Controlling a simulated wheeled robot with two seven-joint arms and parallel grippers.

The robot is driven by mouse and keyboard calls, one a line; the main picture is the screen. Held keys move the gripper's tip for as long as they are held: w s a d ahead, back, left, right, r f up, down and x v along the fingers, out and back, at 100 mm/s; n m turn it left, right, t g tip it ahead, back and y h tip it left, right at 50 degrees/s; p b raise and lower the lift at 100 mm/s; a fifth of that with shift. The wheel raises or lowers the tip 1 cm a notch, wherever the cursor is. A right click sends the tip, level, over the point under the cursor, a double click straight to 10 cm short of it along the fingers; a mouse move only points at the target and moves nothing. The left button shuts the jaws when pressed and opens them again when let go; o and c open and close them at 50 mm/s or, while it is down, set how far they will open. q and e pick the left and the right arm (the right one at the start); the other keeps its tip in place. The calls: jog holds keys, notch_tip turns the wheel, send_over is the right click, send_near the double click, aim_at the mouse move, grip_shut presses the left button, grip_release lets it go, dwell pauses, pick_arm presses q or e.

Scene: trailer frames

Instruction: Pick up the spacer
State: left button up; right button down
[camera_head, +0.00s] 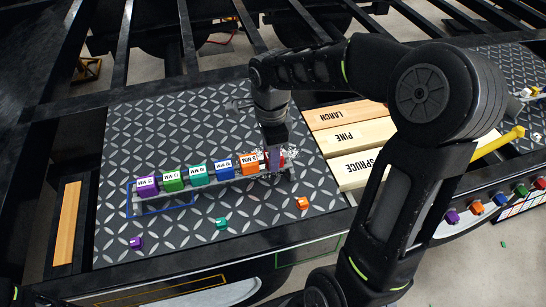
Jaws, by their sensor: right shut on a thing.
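A row of colored spacers stands in a grey rack (215,190) on the diamond-plate surface. From left to right they are purple (147,187), green (172,181), teal (199,175), blue (224,169), orange (248,164) and red (282,158). My right gripper (273,160) reaches down from above at the right end of the row and is shut on the red spacer. The gripper hides much of this spacer, and I cannot tell whether it still rests in the rack. My left gripper is not in view.
Boards marked larch (335,113), pine (350,138) and spruce (352,170) lie right of the rack. Small loose pieces in purple (136,242), teal (221,223) and orange (302,203) lie in front. More colored pieces (475,207) line the right side. Dark frame beams cross behind.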

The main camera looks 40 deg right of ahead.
notch_tip(320, 180, up, 10)
jog(key=shift+f+b, duration=0.15)
jog(key=shift+b, duration=0.35)
jog(key=shift+r, duration=0.2)
dwell(0.4)
